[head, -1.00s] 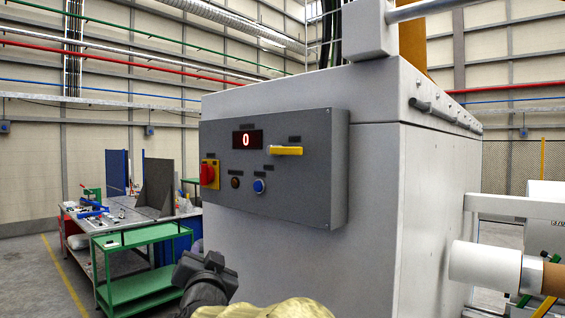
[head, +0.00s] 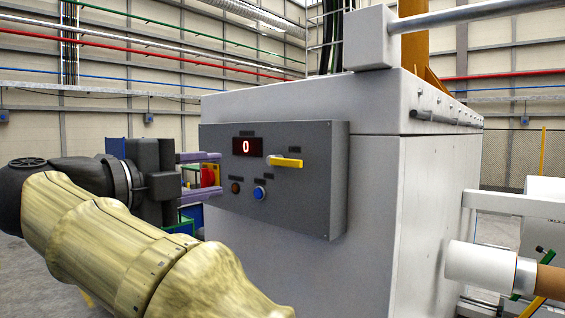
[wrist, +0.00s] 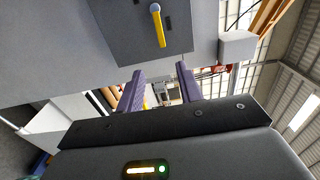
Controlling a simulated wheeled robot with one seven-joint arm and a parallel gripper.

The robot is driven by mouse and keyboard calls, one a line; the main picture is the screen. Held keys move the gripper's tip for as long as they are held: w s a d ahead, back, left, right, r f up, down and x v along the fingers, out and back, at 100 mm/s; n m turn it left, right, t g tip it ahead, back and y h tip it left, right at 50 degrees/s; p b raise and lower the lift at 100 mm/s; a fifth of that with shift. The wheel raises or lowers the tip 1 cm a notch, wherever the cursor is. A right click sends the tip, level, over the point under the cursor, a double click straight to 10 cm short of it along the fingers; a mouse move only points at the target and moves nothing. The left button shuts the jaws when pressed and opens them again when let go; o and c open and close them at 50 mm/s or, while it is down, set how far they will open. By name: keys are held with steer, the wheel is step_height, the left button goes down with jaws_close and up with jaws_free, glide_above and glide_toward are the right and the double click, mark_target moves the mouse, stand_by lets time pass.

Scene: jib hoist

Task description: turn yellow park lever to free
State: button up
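In the wrist view the two fingers (wrist: 158,82) stand apart. The lever is untouched. The labels around it are too small to read.
The panel also carries a red display (head: 247,146) showing 0, a red switch (head: 209,175) partly behind my fingers, a dark amber button (head: 235,187) and a blue button (head: 259,193). The panel is on a large grey cabinet (head: 375,220). A white roll (head: 482,268) stands out at right.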

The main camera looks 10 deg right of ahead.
steer(key=shift+d, duration=0.1)
steer(key=p, duration=0.5)
glide_toward(289, 164)
steer(key=x, duration=0.8)
steer(key=shift+w+r, duration=0.1)
jaws_close()
